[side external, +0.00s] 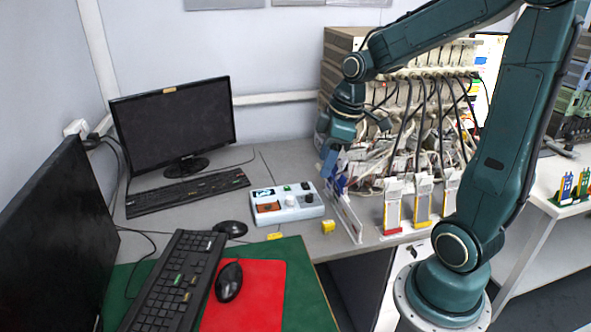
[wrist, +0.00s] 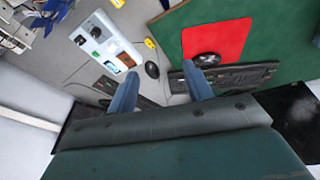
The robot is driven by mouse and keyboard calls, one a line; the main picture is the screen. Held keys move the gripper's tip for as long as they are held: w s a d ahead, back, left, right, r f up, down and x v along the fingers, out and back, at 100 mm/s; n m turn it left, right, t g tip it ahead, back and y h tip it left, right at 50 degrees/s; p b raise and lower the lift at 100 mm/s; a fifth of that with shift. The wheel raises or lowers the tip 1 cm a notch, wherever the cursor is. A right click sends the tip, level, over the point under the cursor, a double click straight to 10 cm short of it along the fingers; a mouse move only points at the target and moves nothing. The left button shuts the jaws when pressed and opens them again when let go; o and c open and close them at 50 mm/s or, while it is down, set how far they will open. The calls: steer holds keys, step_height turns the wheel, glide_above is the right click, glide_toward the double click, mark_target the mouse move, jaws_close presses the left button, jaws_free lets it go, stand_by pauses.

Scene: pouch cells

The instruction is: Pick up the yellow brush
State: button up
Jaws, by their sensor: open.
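Two small yellow things lie on the grey desk, and I cannot tell for sure which is the brush. A flat yellow block (side external: 275,236) lies in front of the white-blue control box; it also shows in the wrist view (wrist: 150,43). A chunkier yellow piece (side external: 328,227) lies right of the box, and shows at the top edge of the wrist view (wrist: 118,3). My gripper (side external: 333,172) is above the desk, behind and right of the box, apart from both. In the wrist view its two blue fingers (wrist: 160,70) are spread with nothing between them.
The control box (side external: 289,206) stands mid-desk. A black mouse (side external: 231,228), keyboards (side external: 175,280) and monitors (side external: 173,125) are to the left. A red mat (side external: 262,298) lies on a green one (side external: 304,292). Cabled racks and pouch-cell holders (side external: 423,200) crowd the right.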

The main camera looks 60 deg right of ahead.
steer(key=n+y, duration=0.1)
steer(key=n, duration=0.1)
glide_above(327, 223)
steer(key=s+a, duration=0.2)
steer(key=a, duration=0.1)
step_height(327, 223, down, 7)
steer(key=s+d+f+n+y, duration=0.1)
steer(key=d+f+n+y, duration=0.1)
steer(key=d+f, duration=0.5)
step_height(327, 223, down, 2)
steer(key=shift+f, duration=0.1)
steer(key=shift+x, duration=4.25)
steer(key=shift+s+f, duration=0.1)
steer(key=shift+x, duration=2.55)
steer(key=shift+s+d, duration=0.1)
steer(key=shift+c, duration=0.2)
steer(key=c, duration=1)
